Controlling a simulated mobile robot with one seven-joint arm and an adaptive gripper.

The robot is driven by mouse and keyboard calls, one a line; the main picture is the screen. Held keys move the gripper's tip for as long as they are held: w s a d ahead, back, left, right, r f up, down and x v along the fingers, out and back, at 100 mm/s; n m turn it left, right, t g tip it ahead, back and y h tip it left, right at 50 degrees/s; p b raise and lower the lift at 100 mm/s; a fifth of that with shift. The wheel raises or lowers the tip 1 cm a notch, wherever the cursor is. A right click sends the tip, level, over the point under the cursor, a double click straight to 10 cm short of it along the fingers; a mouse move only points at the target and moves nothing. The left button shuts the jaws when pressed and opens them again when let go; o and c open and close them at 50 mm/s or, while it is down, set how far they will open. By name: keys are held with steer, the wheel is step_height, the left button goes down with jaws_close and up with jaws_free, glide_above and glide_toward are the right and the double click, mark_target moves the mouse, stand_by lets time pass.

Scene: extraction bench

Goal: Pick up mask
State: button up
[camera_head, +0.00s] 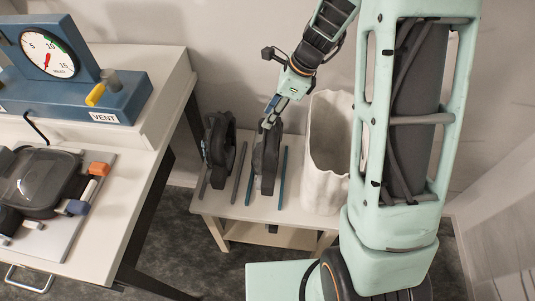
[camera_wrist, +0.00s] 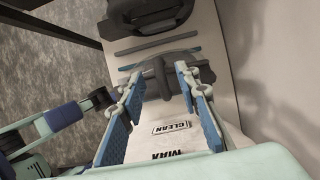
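Two dark grey masks stand on a small white table in the head view. The left mask (camera_head: 218,138) is apart from my gripper. The other mask (camera_head: 266,158) stands to its right, directly below my gripper (camera_head: 272,110). In the wrist view, my gripper (camera_wrist: 160,85) has its two blue-padded fingers spread, with a narrow dark part of this mask (camera_wrist: 158,76) between their tips. Gaps seem to show beside that part, and I cannot tell whether either finger touches it. The left mask (camera_wrist: 150,15) shows at the top of the wrist view.
Thin grey and blue strips lie beside the masks on the small table (camera_head: 238,210). A tall white open bin (camera_head: 327,165) stands close on the right. A bench with a blue gauge unit (camera_head: 60,70) and a dark clear-lidded device (camera_head: 40,182) is at left.

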mark_target(266, 143)
steer(key=x, duration=0.3)
steer(key=shift+d+f, duration=0.15)
steer(key=shift+c, duration=0.2)
jaws_close()
